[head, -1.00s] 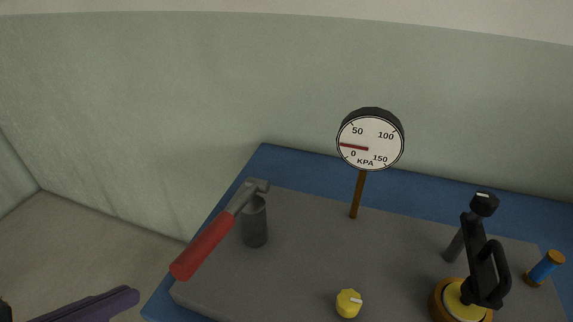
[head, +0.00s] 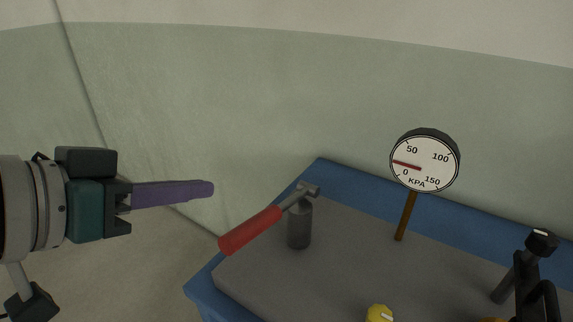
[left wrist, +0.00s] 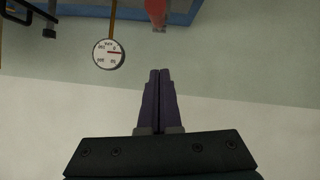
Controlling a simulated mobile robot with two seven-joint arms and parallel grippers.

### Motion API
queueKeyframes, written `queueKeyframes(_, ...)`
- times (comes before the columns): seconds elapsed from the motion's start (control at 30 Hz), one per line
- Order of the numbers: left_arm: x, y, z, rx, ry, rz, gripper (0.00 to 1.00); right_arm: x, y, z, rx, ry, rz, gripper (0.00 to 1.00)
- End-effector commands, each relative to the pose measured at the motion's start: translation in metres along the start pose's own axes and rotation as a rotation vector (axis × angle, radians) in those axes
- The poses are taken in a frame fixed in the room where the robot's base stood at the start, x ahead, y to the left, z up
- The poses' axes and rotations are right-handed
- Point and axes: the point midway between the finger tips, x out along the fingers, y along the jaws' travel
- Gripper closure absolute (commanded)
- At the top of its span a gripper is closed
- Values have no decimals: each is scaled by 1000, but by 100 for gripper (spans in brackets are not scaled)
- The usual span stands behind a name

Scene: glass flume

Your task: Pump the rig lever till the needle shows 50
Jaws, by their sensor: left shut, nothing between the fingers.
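The rig lever, with a red grip (head: 250,230) and a grey arm, slopes down to the left from the top of a grey cylinder (head: 299,228). The round gauge (head: 424,160) stands on a brown post; its red needle points left, between 0 and 50. My left gripper (head: 212,189) is shut and empty, its purple fingers pointing right, apart from the red grip in the picture. In the left wrist view the shut fingers (left wrist: 160,72) point toward the red grip (left wrist: 157,10) at the top edge, with the gauge (left wrist: 108,54) upside down. My right gripper is out of view.
The rig's grey plate (head: 345,275) lies on a blue bench (head: 345,176). A yellow knob (head: 379,313) is at the bottom edge, and a black-topped fitting (head: 541,243) is at the right. A pale green wall (head: 260,90) stands behind. Open floor shows left of the bench.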

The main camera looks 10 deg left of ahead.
Motion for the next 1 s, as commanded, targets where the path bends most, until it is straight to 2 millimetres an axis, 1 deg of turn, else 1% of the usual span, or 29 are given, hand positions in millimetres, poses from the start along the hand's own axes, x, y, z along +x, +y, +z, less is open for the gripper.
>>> queueKeyframes(0.3, 68, 0, -1, -1, 2, 1, 100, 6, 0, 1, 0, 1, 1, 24)
queueKeyframes(0.4, 85, 1, 2, 0, 0, 1, 100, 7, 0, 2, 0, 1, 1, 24)
queueKeyframes(0.5, 86, 0, 21, 0, -4, 0, 100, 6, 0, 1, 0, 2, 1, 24)
queueKeyframes(0.63, 89, 0, 33, 0, -2, 0, 100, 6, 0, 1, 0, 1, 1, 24)
queueKeyframes(0.8, 90, 1, 39, 1, -1, 1, 100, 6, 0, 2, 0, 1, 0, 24)
queueKeyframes(1.0, 90, 0, 39, 1, 0, 1, 100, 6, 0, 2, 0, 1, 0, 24)
